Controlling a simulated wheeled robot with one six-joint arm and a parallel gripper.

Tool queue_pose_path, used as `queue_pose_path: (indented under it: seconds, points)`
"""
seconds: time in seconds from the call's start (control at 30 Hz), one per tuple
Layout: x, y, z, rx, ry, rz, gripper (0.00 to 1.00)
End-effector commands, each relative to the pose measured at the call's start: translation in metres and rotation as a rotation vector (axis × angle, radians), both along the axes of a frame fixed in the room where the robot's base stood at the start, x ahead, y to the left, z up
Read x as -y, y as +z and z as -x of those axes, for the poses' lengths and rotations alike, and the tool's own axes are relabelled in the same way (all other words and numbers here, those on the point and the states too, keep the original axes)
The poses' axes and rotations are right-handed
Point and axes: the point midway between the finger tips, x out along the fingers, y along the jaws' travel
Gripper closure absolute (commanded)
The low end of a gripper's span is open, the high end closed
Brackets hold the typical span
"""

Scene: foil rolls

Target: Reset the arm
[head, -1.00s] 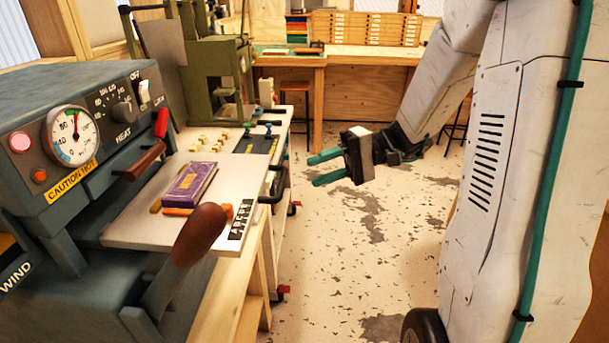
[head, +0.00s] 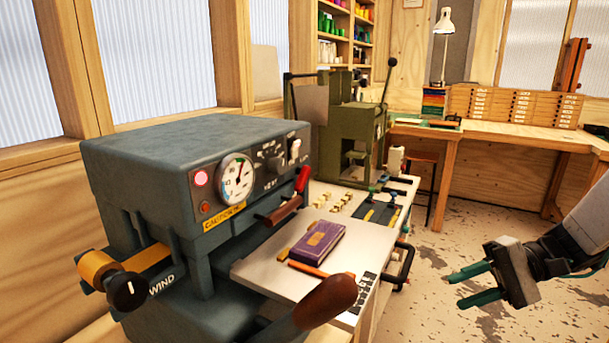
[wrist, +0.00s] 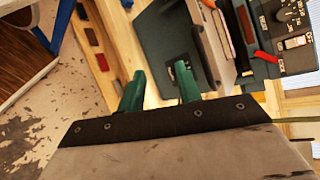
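My gripper (head: 470,285) is at the right of the head view, in the air over the floor, to the right of the foil machine and its plate. Its two green fingers are spread apart with nothing between them. In the wrist view the fingers (wrist: 160,92) also show apart and empty. The arm reaches in from the right edge of the head view.
The grey-blue foil machine (head: 180,150) stands at the left with dials and levers. A purple book (head: 318,243) lies on its pale plate (head: 262,272). A green press (head: 350,130) stands behind. Open floor (head: 420,310) lies at the right.

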Motion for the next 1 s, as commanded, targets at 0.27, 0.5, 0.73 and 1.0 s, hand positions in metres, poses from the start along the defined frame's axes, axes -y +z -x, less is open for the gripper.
queue_pose_path:
  seconds: [0.27,0.5,0.73,1.0]
  points:
    - [-0.019,0.001,0.070,-0.156,0.149,0.439,0.66]
    - [-0.018,0.018,0.118,-0.066,0.224,0.875,0.66]
    - [-0.019,0.044,0.144,0.174,0.274,1.141,0.66]
    - [-0.036,0.063,0.156,0.342,0.313,1.177,0.66]
